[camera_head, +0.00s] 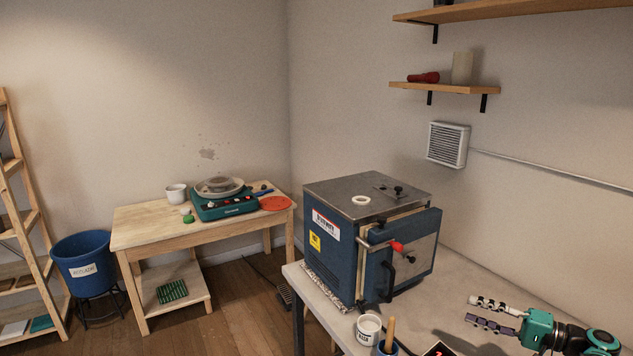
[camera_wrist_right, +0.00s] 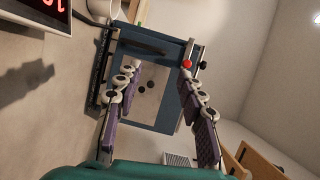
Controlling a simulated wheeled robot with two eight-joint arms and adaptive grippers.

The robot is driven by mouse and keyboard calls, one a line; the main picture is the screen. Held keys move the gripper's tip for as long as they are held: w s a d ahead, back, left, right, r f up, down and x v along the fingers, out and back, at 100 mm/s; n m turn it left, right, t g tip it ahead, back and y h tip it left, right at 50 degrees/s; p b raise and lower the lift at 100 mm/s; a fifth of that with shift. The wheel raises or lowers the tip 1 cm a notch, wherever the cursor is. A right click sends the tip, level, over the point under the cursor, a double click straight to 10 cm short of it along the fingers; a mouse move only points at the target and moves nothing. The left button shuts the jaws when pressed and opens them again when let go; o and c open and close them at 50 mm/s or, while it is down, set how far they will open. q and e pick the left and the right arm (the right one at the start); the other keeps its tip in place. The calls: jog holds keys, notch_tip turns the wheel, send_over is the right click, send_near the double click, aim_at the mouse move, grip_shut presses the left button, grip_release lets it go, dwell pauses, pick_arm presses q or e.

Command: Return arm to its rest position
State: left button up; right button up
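My right gripper (camera_head: 470,309) is at the lower right in the head view, above the grey table (camera_head: 455,280) and right of the blue kiln (camera_head: 335,262). Its two fingers are spread apart with nothing between them. In the right wrist view the gripper (camera_wrist_right: 160,78) also shows open and empty, with the kiln (camera_wrist_right: 165,55) beyond its fingertips. The kiln door looks closed, with a red-tipped latch (camera_head: 397,246). My left gripper is in neither view.
A white cup (camera_head: 368,328), a wooden-handled tool (camera_head: 390,332) and a device with a red display (camera_head: 438,349) stand at the table's front edge. A wall shelf (camera_head: 445,88) hangs above. A wooden table (camera_head: 150,229) with a pottery wheel (camera_head: 222,203) is further left.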

jog(key=s+a+f+n+g+h, duration=0.1)
jog(key=s+a+g+h, duration=0.15)
jog(key=a, duration=0.65)
jog(key=s+a+g+h, duration=0.2)
jog(key=s+a+h, duration=0.15)
jog(key=a, duration=0.65)
jog(key=s+a+f+n+h, duration=0.1)
jog(key=s+f+n+h, duration=0.2)
jog(key=s, duration=0.6)
jog(key=s+a+f+n+t+h, duration=0.1)
jog(key=s+f+h, duration=0.3)
jog(key=s, duration=0.5)
jog(key=shift+s+a+n+h, duration=0.4)
jog(key=shift+a+n, duration=0.15)
jog(key=shift+n, duration=0.35)
